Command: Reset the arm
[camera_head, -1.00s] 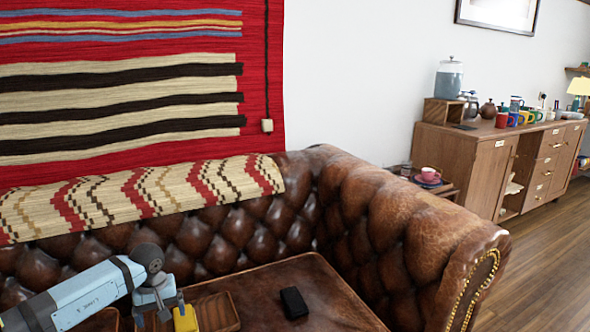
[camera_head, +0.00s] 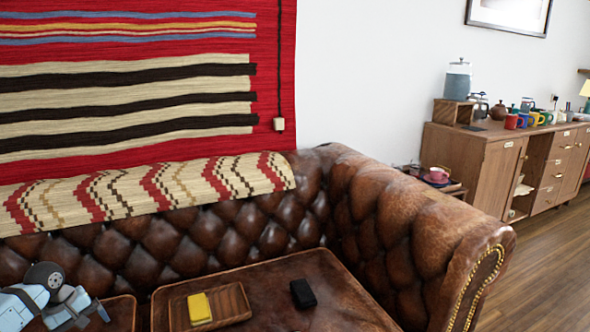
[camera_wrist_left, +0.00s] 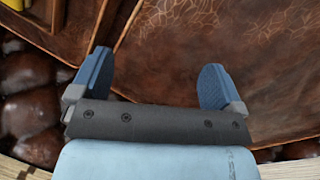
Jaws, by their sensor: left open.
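My left gripper (camera_head: 88,312) is at the lower left of the head view, left of the wooden tray (camera_head: 240,300). In the left wrist view the blue fingers of this gripper (camera_wrist_left: 156,68) are spread apart with nothing between them. A yellow block (camera_head: 199,308) lies in the tray, apart from the gripper. A sliver of the yellow block also shows at the top left of the wrist view (camera_wrist_left: 12,18). My right gripper is in neither view.
The tray and a small black object (camera_head: 302,293) rest on a brown leather seat cushion (camera_head: 275,272). The tufted sofa back (camera_head: 165,240) and arm (camera_head: 405,235) stand close behind and right. A wooden sideboard (camera_head: 500,165) with mugs is farther right.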

